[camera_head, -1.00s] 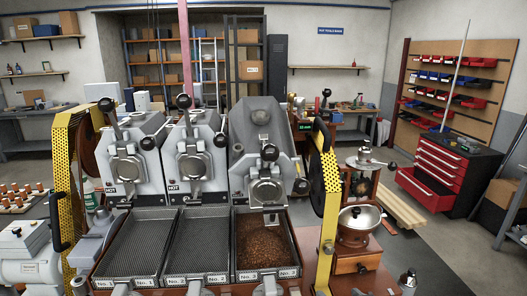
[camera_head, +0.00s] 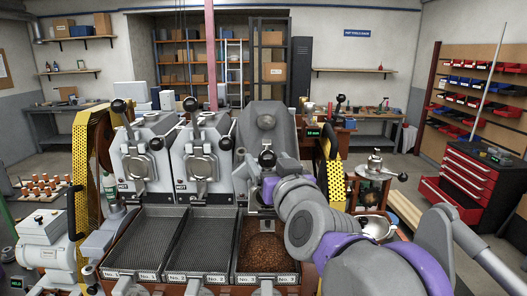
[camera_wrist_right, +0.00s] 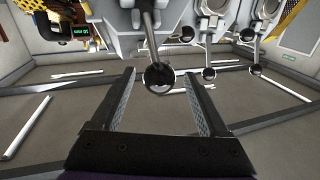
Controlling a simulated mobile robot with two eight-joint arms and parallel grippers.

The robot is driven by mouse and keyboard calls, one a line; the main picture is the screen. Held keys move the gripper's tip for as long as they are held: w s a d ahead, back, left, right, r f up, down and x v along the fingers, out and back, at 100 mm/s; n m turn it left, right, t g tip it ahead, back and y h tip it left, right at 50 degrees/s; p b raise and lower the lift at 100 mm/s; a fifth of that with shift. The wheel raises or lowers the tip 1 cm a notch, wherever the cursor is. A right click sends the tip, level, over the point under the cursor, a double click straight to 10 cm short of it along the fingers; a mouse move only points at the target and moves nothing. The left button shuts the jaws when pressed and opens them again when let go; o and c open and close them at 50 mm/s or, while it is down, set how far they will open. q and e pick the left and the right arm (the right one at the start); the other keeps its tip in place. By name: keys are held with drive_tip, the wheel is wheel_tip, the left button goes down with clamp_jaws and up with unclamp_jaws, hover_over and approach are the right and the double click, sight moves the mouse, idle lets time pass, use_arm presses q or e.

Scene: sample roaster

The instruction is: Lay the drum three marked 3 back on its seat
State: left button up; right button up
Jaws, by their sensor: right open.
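Drum three (camera_head: 265,125) is the grey rightmost unit of the roaster in the head view. It stands higher and tipped back compared with the other two drums. My right arm hides part of its front, and I cannot read its mark. Its lever ends in a black ball knob (camera_head: 267,158), which also shows in the right wrist view (camera_wrist_right: 159,77). My right gripper (camera_wrist_right: 160,80) is open, with the knob between its fingertips in the picture; I cannot tell whether it touches. In the head view its fingers are hidden behind my arm. My left gripper is not in view.
Drum one (camera_head: 144,160) and drum two (camera_head: 202,160) sit low to the left, with levers and black knobs. Below are two empty trays and a tray with brown beans (camera_head: 262,250). A yellow perforated guard (camera_head: 337,185) and a grinder (camera_head: 375,225) stand on the right.

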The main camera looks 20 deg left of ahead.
drive_tip(key=shift+x, duration=2.1)
clamp_jaws()
